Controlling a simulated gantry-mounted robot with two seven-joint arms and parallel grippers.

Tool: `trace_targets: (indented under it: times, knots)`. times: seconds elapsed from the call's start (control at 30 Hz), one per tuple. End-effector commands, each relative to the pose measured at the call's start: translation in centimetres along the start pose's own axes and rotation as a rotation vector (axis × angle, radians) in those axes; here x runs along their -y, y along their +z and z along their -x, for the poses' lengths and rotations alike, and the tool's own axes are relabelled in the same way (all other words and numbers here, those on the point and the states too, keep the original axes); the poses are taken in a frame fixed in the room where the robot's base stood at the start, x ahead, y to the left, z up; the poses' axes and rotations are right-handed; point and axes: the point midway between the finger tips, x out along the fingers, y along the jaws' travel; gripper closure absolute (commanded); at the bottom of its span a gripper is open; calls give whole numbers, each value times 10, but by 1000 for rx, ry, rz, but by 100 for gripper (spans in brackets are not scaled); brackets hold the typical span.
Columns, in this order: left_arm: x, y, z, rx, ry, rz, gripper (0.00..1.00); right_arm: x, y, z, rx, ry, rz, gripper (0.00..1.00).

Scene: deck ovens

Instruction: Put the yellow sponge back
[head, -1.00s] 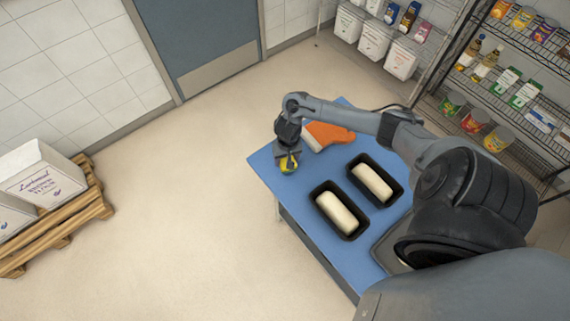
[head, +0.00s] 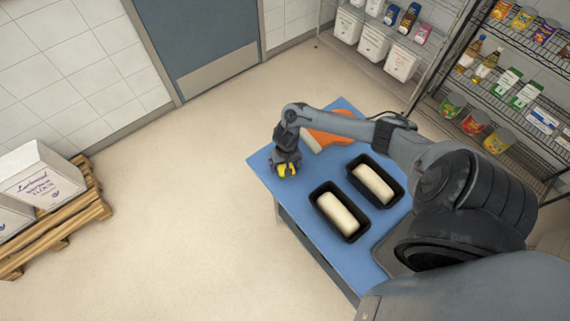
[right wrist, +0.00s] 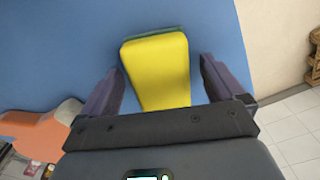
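The yellow sponge (head: 287,170) is near the left corner of the blue table (head: 325,258), partly hidden by my right gripper (head: 286,172) in the head view. In the right wrist view the sponge (right wrist: 158,70) shows its yellow face, with a dark green edge at its far end. The right gripper's two fingers (right wrist: 161,72) stand on either side of the sponge. A gap shows at the right finger; the left finger is very close to the sponge. The gripper looks open around it. My left gripper is in neither view.
Two dark loaf pans (head: 351,237) (head: 398,200) with pale dough stand on the table. An orange item (head: 330,137) lies behind my right arm, and shows in the right wrist view (right wrist: 40,132). Stocked wire shelves stand at upper right.

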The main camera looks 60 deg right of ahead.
Motion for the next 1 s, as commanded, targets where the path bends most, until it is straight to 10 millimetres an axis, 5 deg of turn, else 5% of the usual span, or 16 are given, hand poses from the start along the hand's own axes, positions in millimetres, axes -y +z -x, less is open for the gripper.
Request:
trace_targets:
  times: [0.37, 1.0]
  knots:
    - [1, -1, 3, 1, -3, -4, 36, 0, 0, 9, -1, -1, 1, 5]
    - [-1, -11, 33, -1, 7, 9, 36, 0, -1, 110, -1, 0, 2, 5]
